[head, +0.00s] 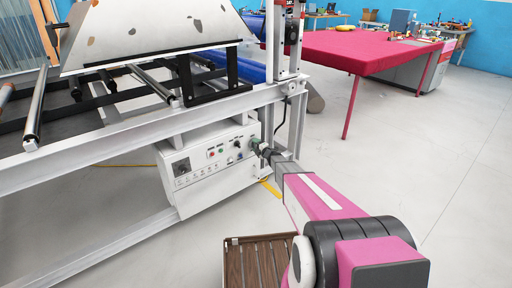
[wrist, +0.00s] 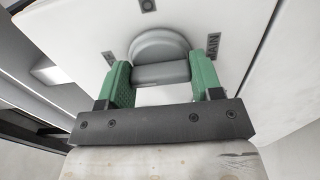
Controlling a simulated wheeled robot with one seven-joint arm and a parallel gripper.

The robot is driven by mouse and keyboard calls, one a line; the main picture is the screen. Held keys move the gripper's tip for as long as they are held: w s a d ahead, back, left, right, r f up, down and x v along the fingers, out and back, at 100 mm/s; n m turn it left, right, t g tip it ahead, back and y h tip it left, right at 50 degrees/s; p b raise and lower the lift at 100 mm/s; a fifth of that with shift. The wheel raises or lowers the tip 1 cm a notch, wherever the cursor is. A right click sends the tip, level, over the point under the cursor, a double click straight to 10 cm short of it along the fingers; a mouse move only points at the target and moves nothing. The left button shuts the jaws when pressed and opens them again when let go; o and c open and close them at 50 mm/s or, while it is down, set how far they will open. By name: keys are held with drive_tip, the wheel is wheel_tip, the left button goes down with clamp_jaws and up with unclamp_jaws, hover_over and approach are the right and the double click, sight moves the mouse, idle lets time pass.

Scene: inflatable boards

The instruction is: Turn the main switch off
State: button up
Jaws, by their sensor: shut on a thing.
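The main switch is a grey round knob with a raised grip bar (wrist: 160,48) on a white panel. The word MAIN is printed to its right in the wrist view. A small dark mark is above it and another is to its left. My gripper (wrist: 161,76) has its green fingers on either side of the bar, shut on it. In the head view my gripper (head: 257,146) is at the right end of the white control box (head: 205,175) and hides the knob there. The exact angle of the knob is hard to tell.
The control box hangs under a grey metal frame (head: 130,132) with rollers. Other small knobs and buttons (head: 212,153) sit left of my gripper. A brown slatted crate (head: 258,262) is on the floor below my arm. A red-covered table (head: 365,55) stands behind right; floor between is clear.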

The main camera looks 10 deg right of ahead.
drive_tip(key=shift+s, duration=0.1)
idle(0.4)
drive_tip(key=o, duration=0.9)
drive_tip(key=v, duration=1)
drive_tip(key=shift+s+d, duration=0.2)
drive_tip(key=shift+s, duration=0.15)
drive_tip(key=s+d+r+m+g+h, duration=0.2)
drive_tip(key=s+d+r+m+h, duration=0.1)
drive_tip(key=s+m+h, duration=0.4)
drive_tip(key=s+d+r+m+g+h, duration=0.2)
drive_tip(key=s+r+m+h, duration=0.3)
drive_tip(key=m, duration=0.3)
drive_tip(key=s+a+r+m+g, duration=0.1)
drive_tip(key=s+a+m+g, duration=0.1)
drive_tip(key=s, duration=0.7)
drive_tip(key=s+a+r+m+g+y, duration=0.1)
drive_tip(key=s+m+g, duration=0.3)
drive_tip(key=s, duration=0.5)
drive_tip(key=s+a+r+m+g+y, duration=0.1)
drive_tip(key=s+a+r+m+g, duration=0.1)
drive_tip(key=s+g, duration=0.3)
drive_tip(key=shift+s+a+m, duration=0.2)
drive_tip(key=shift+s+a, duration=0.05)
drive_tip(key=shift+s, duration=0.55)
drive_tip(key=shift+s+a+m, duration=0.2)
drive_tip(key=shift+s+a, duration=0.05)
drive_tip(key=shift+s, duration=0.55)
drive_tip(key=shift+s+a+m, duration=0.2)
drive_tip(key=shift+s, duration=0.6)
